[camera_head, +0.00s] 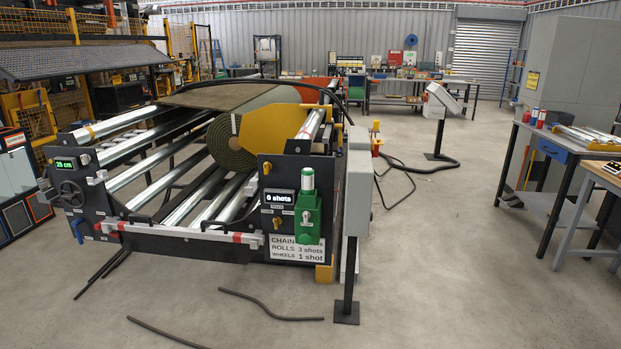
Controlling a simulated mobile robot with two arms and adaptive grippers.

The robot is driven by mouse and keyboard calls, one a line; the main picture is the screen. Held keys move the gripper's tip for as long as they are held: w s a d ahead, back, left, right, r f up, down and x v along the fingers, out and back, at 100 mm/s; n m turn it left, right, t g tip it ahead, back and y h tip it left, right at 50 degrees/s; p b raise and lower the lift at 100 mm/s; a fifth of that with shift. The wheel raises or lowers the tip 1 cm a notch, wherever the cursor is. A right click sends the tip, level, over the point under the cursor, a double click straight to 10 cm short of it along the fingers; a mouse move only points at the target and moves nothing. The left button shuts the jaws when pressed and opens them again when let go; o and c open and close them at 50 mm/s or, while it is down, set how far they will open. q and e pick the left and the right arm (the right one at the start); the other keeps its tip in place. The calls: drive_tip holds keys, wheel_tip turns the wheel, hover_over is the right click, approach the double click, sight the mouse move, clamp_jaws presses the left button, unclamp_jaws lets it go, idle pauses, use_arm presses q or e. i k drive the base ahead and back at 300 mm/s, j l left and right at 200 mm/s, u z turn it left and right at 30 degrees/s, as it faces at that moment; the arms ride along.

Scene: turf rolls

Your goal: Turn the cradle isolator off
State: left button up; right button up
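The cradle is a dark-framed machine with shiny rollers (150,170) at the left centre, bearing a green turf roll (236,140). No part in view is readably labelled as the isolator. A grey box (359,193) on a black post stands at the cradle's right end, seen edge-on, so its face is hidden. A red-and-yellow fitting (376,140) shows just behind it. Neither of my grippers is in view.
A green pump-like unit (308,215) and a handwheel (71,193) are on the cradle's front. Dark hoses (270,312) lie on the floor. A console (440,100) on a post stands behind. A workbench (570,150) is at right.

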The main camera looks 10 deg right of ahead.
sight(375, 153)
drive_tip(key=i+l, duration=0.1)
drive_tip(key=l, duration=0.7)
drive_tip(key=i+l, duration=0.1)
drive_tip(key=l, duration=0.7)
drive_tip(key=i+l, duration=0.1)
drive_tip(key=l, duration=0.65)
drive_tip(key=i+l+u, duration=0.1)
drive_tip(key=u, duration=0.3)
drive_tip(key=i+l+u, duration=0.15)
drive_tip(key=u, duration=0.25)
